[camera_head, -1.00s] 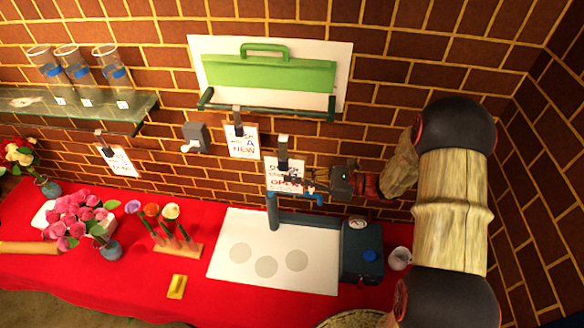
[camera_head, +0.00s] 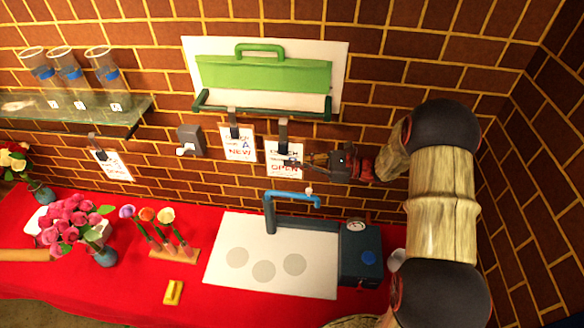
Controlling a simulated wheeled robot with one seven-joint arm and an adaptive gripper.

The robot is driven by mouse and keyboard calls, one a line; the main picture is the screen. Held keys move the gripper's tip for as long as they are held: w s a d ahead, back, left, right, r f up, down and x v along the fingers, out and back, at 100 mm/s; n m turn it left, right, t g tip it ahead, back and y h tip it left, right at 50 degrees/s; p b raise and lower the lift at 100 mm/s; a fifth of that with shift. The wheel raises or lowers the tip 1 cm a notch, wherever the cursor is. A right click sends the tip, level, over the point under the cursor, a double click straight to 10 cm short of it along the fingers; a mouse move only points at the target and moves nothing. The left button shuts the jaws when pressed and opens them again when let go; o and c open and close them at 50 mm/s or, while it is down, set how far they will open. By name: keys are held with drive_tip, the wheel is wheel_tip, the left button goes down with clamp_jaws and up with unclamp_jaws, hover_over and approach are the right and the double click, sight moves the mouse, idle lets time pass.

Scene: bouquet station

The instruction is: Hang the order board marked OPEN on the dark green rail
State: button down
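The order board marked OPEN (camera_head: 279,148) is a white card with red and dark lettering and a grey hook (camera_head: 283,128) on top. My gripper (camera_head: 291,164) reaches in from the right, its dark fingers over the card's face and apparently closed on it. The dark green rail (camera_head: 262,112) runs along the wall below a light green panel. The hook's top overlaps the rail in this view; I cannot tell whether it sits over it. A second board, marked NEW (camera_head: 239,149), hangs from the rail to the left.
A third board (camera_head: 112,165) hangs from the glass shelf (camera_head: 75,114), left. A grey wall box (camera_head: 190,139) is left of the NEW board. A blue tap (camera_head: 290,197) and dark machine (camera_head: 361,255) stand below my gripper. Flowers stand on the red table (camera_head: 120,287), left.

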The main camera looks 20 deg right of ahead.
drive_tip(key=w+d+f+b, duration=0.3)
drive_tip(key=w, duration=0.5)
drive_tip(key=shift+w+d+f+b, duration=0.15)
drive_tip(key=shift+w+d+b, duration=0.1)
drive_tip(key=shift+b, duration=0.15)
idle(0.7)
drive_tip(key=c, duration=2)
unclamp_jaws()
drive_tip(key=shift+o, duration=0.2)
drive_tip(key=shift+s, duration=0.1)
